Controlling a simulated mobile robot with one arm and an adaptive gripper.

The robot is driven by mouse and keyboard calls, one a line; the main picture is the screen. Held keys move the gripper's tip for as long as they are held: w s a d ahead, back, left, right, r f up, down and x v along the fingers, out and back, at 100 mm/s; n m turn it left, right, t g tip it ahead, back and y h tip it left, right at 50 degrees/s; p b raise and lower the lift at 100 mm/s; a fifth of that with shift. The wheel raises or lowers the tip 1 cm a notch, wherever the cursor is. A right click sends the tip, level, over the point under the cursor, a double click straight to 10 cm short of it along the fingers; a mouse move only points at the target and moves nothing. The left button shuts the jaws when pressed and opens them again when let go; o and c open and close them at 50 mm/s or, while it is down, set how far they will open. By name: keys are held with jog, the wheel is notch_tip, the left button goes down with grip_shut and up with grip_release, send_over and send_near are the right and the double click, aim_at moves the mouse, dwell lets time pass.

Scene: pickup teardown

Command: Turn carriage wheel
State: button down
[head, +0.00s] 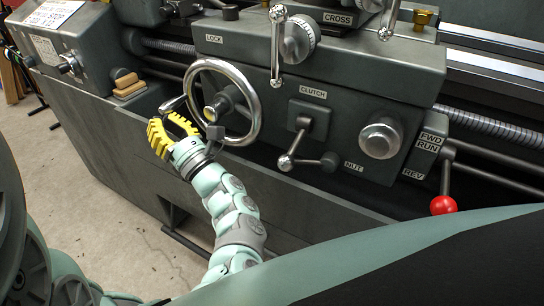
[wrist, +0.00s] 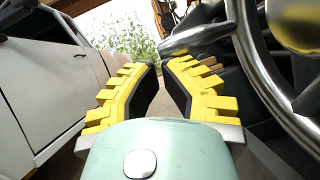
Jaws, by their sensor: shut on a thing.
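The carriage wheel (head: 257,108) is a shiny metal ring with a dark hub, on the front of the lathe's apron. Its rim also shows at the right of the wrist view (wrist: 262,75). My gripper (head: 165,122), with yellow ribbed fingers, is at the wheel's left side by this handle. In the wrist view, its fingertips (wrist: 162,63) come close together at the handle's end. The exact contact is hard to see.
The clutch lever (head: 303,128) and a round knob (head: 381,139) are right of the wheel. A red-balled lever (head: 443,204) stands farther right. Wooden blocks (head: 128,86) lie on the ledge to the left. Bare floor (head: 110,220) shows in front of the lathe.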

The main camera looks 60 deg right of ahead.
jog(key=shift+w+r+m+t+h+b, duration=0.15)
jog(key=shift+w+r+t+h+b, duration=0.1)
jog(key=shift+r+t+b, duration=0.25)
jog(key=shift+w+r+m+t+h+b, duration=0.2)
jog(key=shift+r+t+b, duration=0.15)
jog(key=shift+t+b, duration=0.15)
